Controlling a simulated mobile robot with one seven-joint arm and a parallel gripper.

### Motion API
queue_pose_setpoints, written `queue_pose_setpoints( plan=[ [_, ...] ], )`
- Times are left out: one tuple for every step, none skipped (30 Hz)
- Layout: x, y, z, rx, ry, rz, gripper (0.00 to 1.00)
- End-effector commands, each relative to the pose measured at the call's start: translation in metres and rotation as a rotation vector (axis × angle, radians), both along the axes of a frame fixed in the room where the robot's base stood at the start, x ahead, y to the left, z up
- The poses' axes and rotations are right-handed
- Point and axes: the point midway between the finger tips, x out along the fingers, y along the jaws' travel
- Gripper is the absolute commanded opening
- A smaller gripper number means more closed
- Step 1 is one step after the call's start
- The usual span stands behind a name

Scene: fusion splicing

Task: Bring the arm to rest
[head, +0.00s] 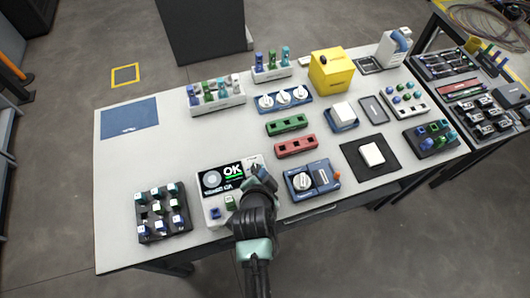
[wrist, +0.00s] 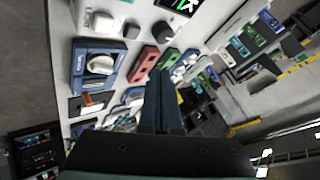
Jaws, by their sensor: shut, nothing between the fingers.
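The arm comes in from the bottom of the head view and hides part of that device. In the wrist view my gripper (wrist: 163,80) has its two fingers together with nothing between them. The fingertips point out over the table, toward the red and green blocks. From these frames I cannot tell whether the fingers touch anything.
A black rack of vials (head: 162,212) stands left of the device. A blue unit with a dial (head: 312,180) stands to the right. Red (head: 295,146) and green (head: 287,125) blocks and a yellow box (head: 331,70) lie farther back. A blue mat (head: 128,117) at back left is bare.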

Motion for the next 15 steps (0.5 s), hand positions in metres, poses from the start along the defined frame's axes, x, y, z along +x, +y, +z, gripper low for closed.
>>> queue_pose_setpoints(
  plan=[
    [0.000, 0.000, 0.000, 0.000, 0.000, 0.000, 0.00],
    [0.000, 0.000, 0.000, 0.000, 0.000, 0.000, 0.00],
    [0.000, 0.000, 0.000, 0.000, 0.000, 0.000, 0.00],
    [0.000, 0.000, 0.000, 0.000, 0.000, 0.000, 0.00],
    [0.000, 0.000, 0.000, 0.000, 0.000, 0.000, 0.00],
    [0.000, 0.000, 0.000, 0.000, 0.000, 0.000, 0.00],
    [0.001, 0.000, 0.001, 0.000, -0.002, 0.001, 0.00],
    [0.003, 0.001, 0.004, -0.001, -0.009, 0.003, 0.00],
    [0.008, 0.001, 0.011, -0.003, -0.024, 0.008, 0.00],
    [0.012, 0.002, 0.018, -0.007, -0.039, 0.014, 0.00],
    [0.019, 0.003, 0.027, -0.011, -0.059, 0.023, 0.00],
    [0.029, 0.005, 0.044, -0.019, -0.095, 0.038, 0.00],
    [0.038, 0.007, 0.059, -0.027, -0.126, 0.050, 0.00],
    [0.047, 0.008, 0.077, -0.038, -0.162, 0.064, 0.00],
    [0.059, 0.010, 0.103, -0.055, -0.217, 0.083, 0.00]
  ],
)
